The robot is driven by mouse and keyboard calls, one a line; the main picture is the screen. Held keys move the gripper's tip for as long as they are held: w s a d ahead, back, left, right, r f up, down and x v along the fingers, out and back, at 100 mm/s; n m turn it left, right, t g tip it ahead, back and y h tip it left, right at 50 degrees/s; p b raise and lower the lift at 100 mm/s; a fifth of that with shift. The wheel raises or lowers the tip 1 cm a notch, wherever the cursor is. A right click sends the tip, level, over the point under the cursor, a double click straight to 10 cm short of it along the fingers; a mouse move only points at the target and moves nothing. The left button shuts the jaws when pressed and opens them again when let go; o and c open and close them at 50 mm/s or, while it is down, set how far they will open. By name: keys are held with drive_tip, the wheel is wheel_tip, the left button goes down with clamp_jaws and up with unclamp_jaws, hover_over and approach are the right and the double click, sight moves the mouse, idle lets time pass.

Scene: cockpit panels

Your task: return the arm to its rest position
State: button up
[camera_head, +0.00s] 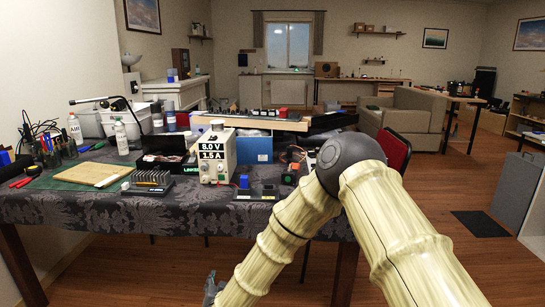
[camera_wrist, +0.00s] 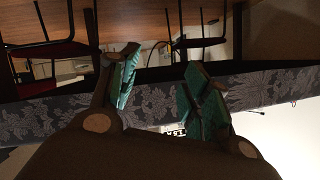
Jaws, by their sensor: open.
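My arm bends at a dark round joint in the head view, its pale ringed links in front of the table's right part. My gripper (camera_head: 211,289) shows only in part at the bottom, low in front of the table (camera_head: 270,212) and below its top. In the wrist view my gripper (camera_wrist: 163,65) has its two green-padded fingers apart, with nothing between them. The patterned dark tablecloth (camera_wrist: 55,116) lies behind the fingers there.
A red chair (camera_head: 394,150) stands behind my arm. Wooden floor (camera_head: 445,215) is open at the right.

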drive_tip(key=s+d+f+n+g+h, duration=0.1)
drive_tip(key=s+d+f+g, duration=0.3)
drive_tip(key=s+d+f, duration=0.85)
drive_tip(key=s+d+f+n+g, duration=0.2)
drive_tip(key=s+d+f+g, duration=0.3)
drive_tip(key=s+d+f, duration=0.75)
drive_tip(key=s+d+r+g+h, duration=0.1)
drive_tip(key=s+d+g, duration=0.1)
drive_tip(key=s+d, duration=0.7)
drive_tip(key=s+d+g, duration=0.3)
drive_tip(key=s+d, duration=0.2)
drive_tip(key=s, duration=0.7)
wheel_tip(320, 180, up, 22)
drive_tip(key=p, duration=2.1)
drive_tip(key=shift+w+a+f+m+p, duration=0.15)
drive_tip(key=shift+w+f+m+p, duration=0.1)
drive_tip(key=shift+m+p, duration=0.1)
drive_tip(key=shift+c, duration=0.5)
